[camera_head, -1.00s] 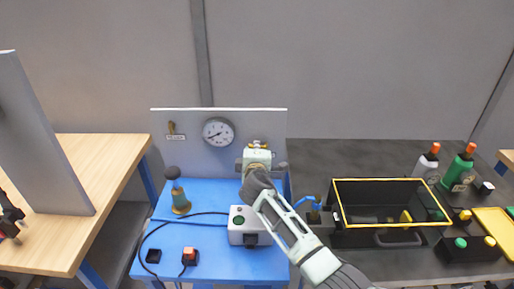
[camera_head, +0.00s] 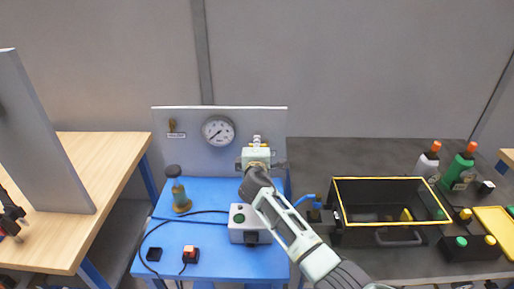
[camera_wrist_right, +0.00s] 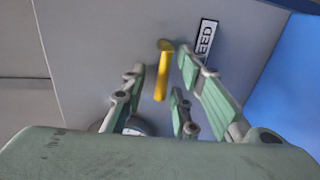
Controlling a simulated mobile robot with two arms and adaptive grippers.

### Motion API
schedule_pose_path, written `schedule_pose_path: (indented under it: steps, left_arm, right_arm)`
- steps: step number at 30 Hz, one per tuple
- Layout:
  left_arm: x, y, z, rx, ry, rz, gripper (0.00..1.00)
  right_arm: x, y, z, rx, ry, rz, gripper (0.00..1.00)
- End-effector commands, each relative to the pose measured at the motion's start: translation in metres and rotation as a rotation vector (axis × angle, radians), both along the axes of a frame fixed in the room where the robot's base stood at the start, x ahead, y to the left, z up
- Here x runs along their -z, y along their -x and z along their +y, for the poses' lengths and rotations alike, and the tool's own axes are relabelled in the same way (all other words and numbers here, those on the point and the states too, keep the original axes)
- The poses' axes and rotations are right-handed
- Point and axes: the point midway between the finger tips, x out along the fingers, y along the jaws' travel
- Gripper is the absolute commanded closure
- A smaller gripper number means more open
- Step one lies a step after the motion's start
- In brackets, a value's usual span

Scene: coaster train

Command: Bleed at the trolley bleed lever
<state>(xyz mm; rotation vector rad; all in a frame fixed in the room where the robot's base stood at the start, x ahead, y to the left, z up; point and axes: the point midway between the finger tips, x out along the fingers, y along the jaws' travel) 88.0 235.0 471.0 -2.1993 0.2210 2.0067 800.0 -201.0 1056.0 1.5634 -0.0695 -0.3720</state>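The trolley bleed lever is a small yellow lever (camera_head: 172,124) on the upper left of the trolley's grey back panel (camera_head: 265,120), above a small label. In the right wrist view the yellow lever (camera_wrist_right: 162,72) lines up between the spread fingers, beside the label ending in "EED" (camera_wrist_right: 205,40). My right gripper (camera_wrist_right: 162,78) is open, with nothing visibly held. In the head view my right gripper (camera_head: 256,145) shows in front of the panel, right of the round gauge (camera_head: 218,131). Contact with the lever cannot be told. My left gripper is not in view.
The blue trolley top (camera_head: 215,260) carries a grey box with a green button (camera_head: 240,220), a dark-capped post (camera_head: 178,190), an orange switch (camera_head: 190,253) and cables. A black yellow-rimmed bin (camera_head: 345,215) stands right. A wooden table (camera_head: 110,150) is left.

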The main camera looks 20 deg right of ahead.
Motion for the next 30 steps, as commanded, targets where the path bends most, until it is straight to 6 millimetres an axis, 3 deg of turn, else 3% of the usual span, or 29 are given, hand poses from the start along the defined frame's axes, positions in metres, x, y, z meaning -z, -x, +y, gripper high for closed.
schedule_pose_path:
  steps: [8, 13, 30]
  left_arm:
    - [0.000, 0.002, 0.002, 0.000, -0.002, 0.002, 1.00]
    - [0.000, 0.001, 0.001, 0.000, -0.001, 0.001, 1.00]
    - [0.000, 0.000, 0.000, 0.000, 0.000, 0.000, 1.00]
  right_arm:
    - [0.002, 0.002, 0.001, -0.001, -0.003, 0.003, 0.73]
    - [0.001, 0.013, 0.005, 0.000, -0.004, 0.003, 0.73]
    - [-0.018, 0.101, 0.030, -0.001, -0.003, 0.002, 0.73]
